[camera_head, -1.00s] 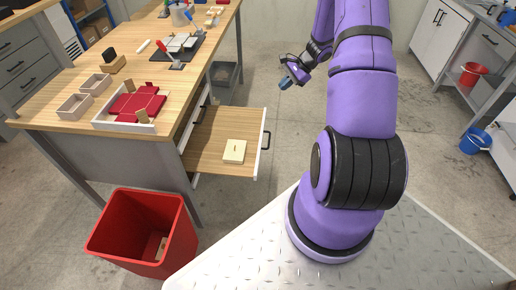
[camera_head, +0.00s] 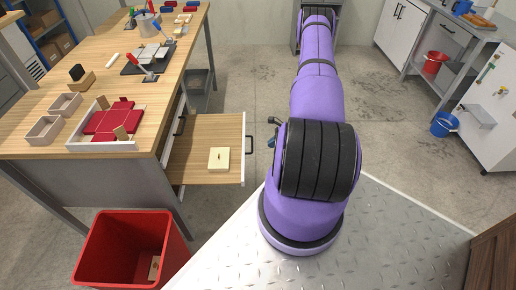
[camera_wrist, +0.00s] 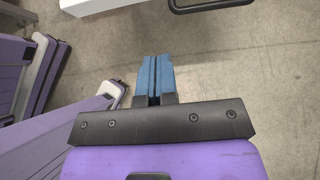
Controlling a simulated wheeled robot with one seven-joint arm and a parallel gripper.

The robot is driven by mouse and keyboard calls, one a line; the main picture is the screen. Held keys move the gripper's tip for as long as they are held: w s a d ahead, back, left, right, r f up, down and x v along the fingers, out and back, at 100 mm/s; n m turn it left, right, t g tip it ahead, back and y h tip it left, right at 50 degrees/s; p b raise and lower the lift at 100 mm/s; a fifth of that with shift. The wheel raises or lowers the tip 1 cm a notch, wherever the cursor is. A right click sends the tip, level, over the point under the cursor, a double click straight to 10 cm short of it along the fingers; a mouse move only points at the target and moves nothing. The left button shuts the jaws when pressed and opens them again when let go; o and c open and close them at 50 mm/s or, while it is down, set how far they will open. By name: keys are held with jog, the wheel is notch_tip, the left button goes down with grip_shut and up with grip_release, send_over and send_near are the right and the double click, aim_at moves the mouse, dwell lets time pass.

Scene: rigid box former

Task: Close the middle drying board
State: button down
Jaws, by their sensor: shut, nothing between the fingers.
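A wooden drying board (camera_head: 190,160) is pulled out from the bench's right side, with a pale front edge and a dark bar handle (camera_head: 249,144). A small pale block (camera_head: 219,159) lies on it. My gripper (camera_wrist: 154,78) has blue fingers pressed together, with nothing between them. In the head view only a little of my gripper (camera_head: 273,122) shows beside my arm, just right of the handle and apart from it. In the wrist view a dark bar handle (camera_wrist: 213,8) crosses the top edge, beyond the fingertips; most of the board is out of that view.
A red bin (camera_head: 100,250) stands on the floor in front of the bench (camera_head: 45,105). On the bench are a red box blank in a white tray (camera_head: 102,146), small trays and tools. Bare floor lies right of the board. Cabinets and a blue bucket (camera_head: 444,124) are far right.

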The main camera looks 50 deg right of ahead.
aim_at(188, 157)
jog(key=w+a+f, duration=0.6)
jog(key=w+a, duration=0.1)
jog(key=w, duration=0.1)
jog(key=shift+f, duration=0.2)
jog(key=shift+w, duration=0.1)
jog(key=w+a, duration=0.6)
jog(key=w, duration=0.1)
jog(key=w+a, duration=0.6)
jog(key=w, duration=0.1)
jog(key=w+a, duration=0.6)
jog(key=w, duration=0.1)
jog(key=shift+w+a, duration=0.15)
